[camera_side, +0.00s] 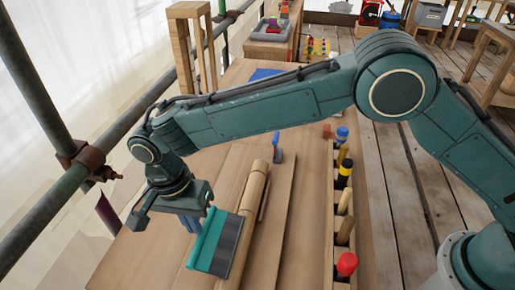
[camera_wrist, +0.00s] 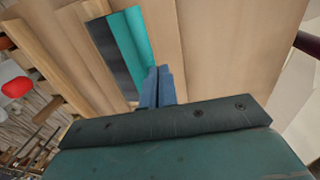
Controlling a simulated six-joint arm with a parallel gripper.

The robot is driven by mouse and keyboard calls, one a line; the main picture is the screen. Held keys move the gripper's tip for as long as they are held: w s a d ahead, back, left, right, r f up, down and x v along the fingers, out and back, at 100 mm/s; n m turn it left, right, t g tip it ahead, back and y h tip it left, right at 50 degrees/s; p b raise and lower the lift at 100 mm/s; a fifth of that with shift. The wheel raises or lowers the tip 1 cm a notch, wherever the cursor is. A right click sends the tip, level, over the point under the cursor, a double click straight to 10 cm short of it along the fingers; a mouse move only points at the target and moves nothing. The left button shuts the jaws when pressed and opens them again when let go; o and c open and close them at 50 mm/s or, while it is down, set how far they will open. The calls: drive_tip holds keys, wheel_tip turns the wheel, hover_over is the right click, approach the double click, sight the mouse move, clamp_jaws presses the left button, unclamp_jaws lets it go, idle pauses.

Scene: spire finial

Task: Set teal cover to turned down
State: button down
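The teal cover (camera_side: 206,240) is a flat teal strip lying along the left side of a dark grey strip (camera_side: 229,246) on the wooden workbench. In the wrist view the teal cover (camera_wrist: 130,38) lies beside the grey strip (camera_wrist: 110,55), toward the upper middle. My gripper (camera_side: 191,223) is low at the left edge of the teal cover, its blue fingers pointing down. In the wrist view my gripper (camera_wrist: 157,72) has its fingers together with nothing visible between them, tips close to the teal edge. I cannot tell whether they touch it.
A light wooden roll or rail (camera_side: 250,190) lies just right of the grey strip. A trough of tools with red (camera_side: 346,263), yellow-black and blue tops runs along the bench's right side. A blue-handled tool (camera_side: 277,147) stands behind. Scaffold pipes (camera_side: 80,190) border the left.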

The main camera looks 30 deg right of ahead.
drive_tip(key=shift+w+a+f, duration=0.2)
drive_tip(key=shift+f, duration=0.45)
drive_tip(key=shift+w+a+f, duration=0.15)
drive_tip(key=shift+a+f, duration=0.05)
drive_tip(key=shift+f, duration=0.4)
idle(1.2)
wheel_tip(320, 180, up, 14)
drive_tip(key=w+a, duration=0.1)
drive_tip(key=shift+w+f, duration=0.15)
drive_tip(key=shift+f, duration=0.05)
idle(0.4)
drive_tip(key=shift+a, duration=0.1)
drive_tip(key=shift+r, duration=0.15)
drive_tip(key=s+d+r+t+y, duration=0.1)
drive_tip(key=s+d+t+y, duration=0.2)
drive_tip(key=s+d, duration=0.4)
drive_tip(key=shift+s+r+t+y, duration=0.25)
drive_tip(key=shift+r+t+y, duration=0.05)
idle(0.4)
